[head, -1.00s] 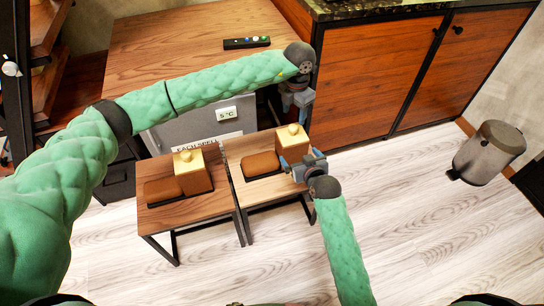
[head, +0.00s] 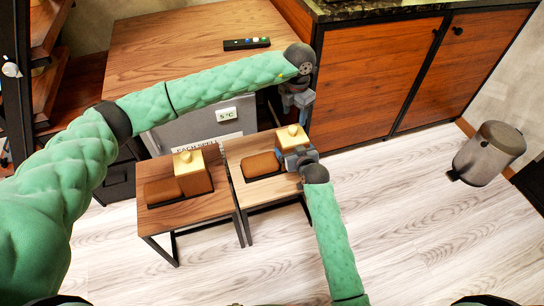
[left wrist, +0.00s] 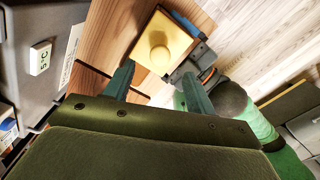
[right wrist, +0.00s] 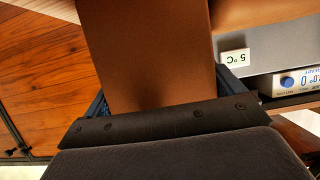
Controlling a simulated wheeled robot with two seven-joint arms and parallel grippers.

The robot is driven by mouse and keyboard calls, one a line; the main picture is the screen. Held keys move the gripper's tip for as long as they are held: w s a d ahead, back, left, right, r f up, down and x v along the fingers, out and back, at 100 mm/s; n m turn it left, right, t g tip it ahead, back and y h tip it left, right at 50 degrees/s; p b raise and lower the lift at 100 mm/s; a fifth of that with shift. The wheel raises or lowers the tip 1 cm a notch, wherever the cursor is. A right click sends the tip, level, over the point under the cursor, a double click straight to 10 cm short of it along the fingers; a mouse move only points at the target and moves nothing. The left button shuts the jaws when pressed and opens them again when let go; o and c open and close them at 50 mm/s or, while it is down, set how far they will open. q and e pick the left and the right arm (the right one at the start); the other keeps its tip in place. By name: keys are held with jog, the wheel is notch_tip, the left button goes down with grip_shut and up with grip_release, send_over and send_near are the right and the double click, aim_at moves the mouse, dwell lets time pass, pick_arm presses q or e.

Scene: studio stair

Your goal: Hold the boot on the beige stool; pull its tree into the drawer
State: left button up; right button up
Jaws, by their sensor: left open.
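The brown boot (head: 260,166) stands on the beige stool (head: 268,190), its shaft topped by a yellow tree with a round knob (head: 291,131). The tree also shows in the left wrist view (left wrist: 160,42). My right gripper (head: 294,156) is at the shaft's near right side. In the right wrist view the brown shaft (right wrist: 155,50) fills the space between its fingers; whether they press on it I cannot tell. My left gripper (head: 300,100) is open and empty, above and behind the tree. A grey unit (head: 205,131) labelled 5°C is behind the stools; I cannot make out an open drawer.
A darker stool (head: 190,212) with a similar boot (head: 162,191) and tree stands close at the left. A wooden table (head: 180,50) with a remote (head: 247,44) is behind. Wooden cupboards (head: 375,75) rise at the right. A grey bin (head: 488,152) stands far right; the floor before it is clear.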

aim_at(294, 128)
pick_arm(q)
jog(key=shift+c, duration=0.2)
pick_arm(e)
jog(key=c, duration=0.8)
jog(key=shift+c, duration=0.2)
pick_arm(q)
notch_tip(294, 128, up, 4)
jog(key=r+m, duration=0.1)
jog(key=m, duration=0.4)
notch_tip(294, 128, down, 13)
jog(key=m, duration=1.4)
jog(key=shift+s+r, duration=0.15)
jog(key=shift+r, duration=0.05)
